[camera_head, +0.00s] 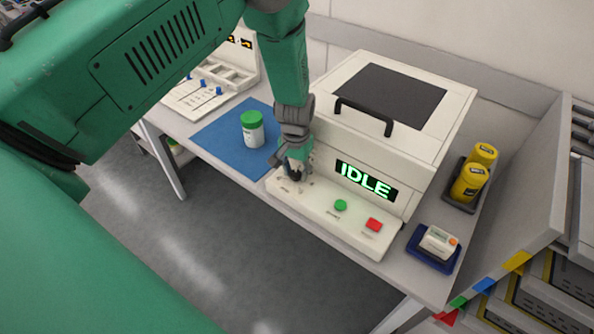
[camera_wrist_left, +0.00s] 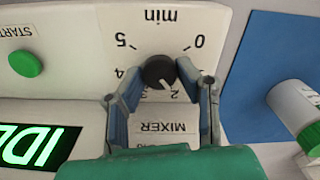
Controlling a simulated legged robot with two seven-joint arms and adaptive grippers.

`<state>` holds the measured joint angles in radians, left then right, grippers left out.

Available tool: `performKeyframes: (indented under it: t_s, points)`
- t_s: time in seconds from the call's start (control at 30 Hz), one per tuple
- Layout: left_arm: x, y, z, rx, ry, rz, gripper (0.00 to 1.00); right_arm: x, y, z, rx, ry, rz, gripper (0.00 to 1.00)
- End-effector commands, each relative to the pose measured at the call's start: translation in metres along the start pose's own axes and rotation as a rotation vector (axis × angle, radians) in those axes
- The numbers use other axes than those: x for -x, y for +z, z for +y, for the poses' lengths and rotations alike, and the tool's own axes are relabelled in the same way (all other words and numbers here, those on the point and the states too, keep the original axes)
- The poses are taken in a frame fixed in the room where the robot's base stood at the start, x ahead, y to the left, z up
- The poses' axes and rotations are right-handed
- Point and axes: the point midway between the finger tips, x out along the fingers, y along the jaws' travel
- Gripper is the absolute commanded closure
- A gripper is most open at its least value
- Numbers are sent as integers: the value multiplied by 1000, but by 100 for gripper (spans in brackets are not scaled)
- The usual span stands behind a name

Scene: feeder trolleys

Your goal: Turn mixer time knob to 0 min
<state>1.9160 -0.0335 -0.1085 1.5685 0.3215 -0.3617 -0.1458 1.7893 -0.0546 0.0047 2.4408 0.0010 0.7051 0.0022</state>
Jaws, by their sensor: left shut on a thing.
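The mixer (camera_head: 372,120) is a white box with a dark lid panel, a handle and a green IDLE display. Its black time knob (camera_wrist_left: 160,70) shows in the left wrist view, where the dial appears upside down. The knob's white pointer faces down in that view, near the 2 and away from the 0. My left gripper (camera_head: 293,172) is at the left end of the mixer's front panel. Its two fingers (camera_wrist_left: 158,80) are around the knob, shut on it. In the head view the gripper mostly hides the knob. My right gripper is not in view.
A green START button (camera_head: 340,205) and a red button (camera_head: 374,224) sit right of the knob. A green-lidded jar (camera_head: 253,130) stands on a blue mat (camera_head: 212,137) to the left. Yellow containers (camera_head: 469,183) and a blue tray (camera_head: 424,259) are to the right.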

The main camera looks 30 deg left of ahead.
Motion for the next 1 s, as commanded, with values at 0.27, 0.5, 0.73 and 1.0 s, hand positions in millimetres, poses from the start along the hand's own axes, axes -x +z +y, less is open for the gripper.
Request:
performKeyframes:
  t_s: [0.27, 0.5, 0.73, 1.0]
  points:
    - [-3, 4, 0, 263, -2, -11, 99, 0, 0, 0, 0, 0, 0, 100]
    - [-3, 5, 1, 491, -3, -12, 99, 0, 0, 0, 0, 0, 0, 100]
    - [-4, 5, 2, 708, -4, -13, 99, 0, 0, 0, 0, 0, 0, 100]
    - [-4, 5, 2, 966, -5, -13, 99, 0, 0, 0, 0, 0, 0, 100]
